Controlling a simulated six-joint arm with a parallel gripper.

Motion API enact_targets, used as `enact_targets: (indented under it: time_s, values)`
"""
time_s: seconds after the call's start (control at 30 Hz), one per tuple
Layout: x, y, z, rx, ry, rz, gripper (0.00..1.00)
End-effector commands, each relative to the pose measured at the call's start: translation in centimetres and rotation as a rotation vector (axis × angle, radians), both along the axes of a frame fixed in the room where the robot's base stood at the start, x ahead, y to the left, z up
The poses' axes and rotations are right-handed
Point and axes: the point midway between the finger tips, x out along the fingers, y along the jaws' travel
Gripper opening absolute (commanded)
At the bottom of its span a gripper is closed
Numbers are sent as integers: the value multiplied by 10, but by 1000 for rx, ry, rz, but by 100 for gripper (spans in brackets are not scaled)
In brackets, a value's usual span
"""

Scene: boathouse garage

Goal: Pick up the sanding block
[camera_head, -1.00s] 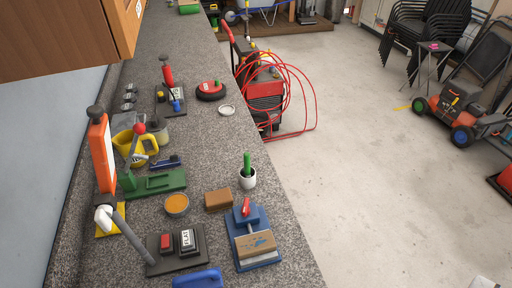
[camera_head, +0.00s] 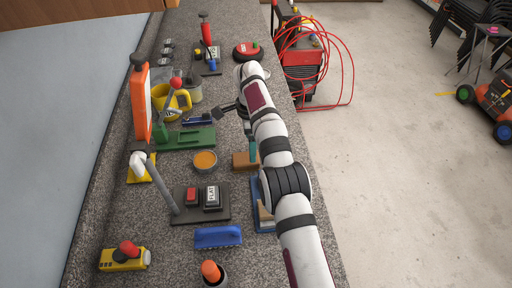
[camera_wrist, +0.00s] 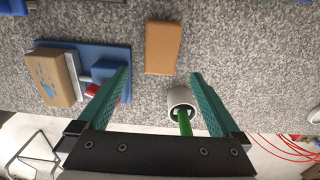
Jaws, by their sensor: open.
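A plain brown rectangular block, which looks like the sanding block (camera_wrist: 162,47), lies flat on the speckled counter. In the wrist view it is ahead of my gripper (camera_wrist: 159,77), centred on the gap between the fingertips and apart from them. My gripper is open and empty, with its teal fingers spread. In the head view the block (camera_head: 240,161) is partly hidden by my arm, and one teal finger shows close beside it.
A white cup (camera_wrist: 180,96) with a green handle stands close to my right finger. A blue base (camera_wrist: 113,57) carrying a printed wooden block (camera_wrist: 55,78) is at left. An orange-filled bowl (camera_head: 205,161) and a dark switch plate (camera_head: 183,211) stand nearby. The counter edge drops to the floor.

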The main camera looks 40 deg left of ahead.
Motion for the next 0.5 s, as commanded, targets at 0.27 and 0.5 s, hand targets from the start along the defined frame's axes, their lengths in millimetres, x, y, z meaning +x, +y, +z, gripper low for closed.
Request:
enact_targets:
  time_s: [0.27,0.5]
  values:
    - [-2,2,-45,-2,1,-4,100]
    - [-1,2,-77,1,-1,-4,100]
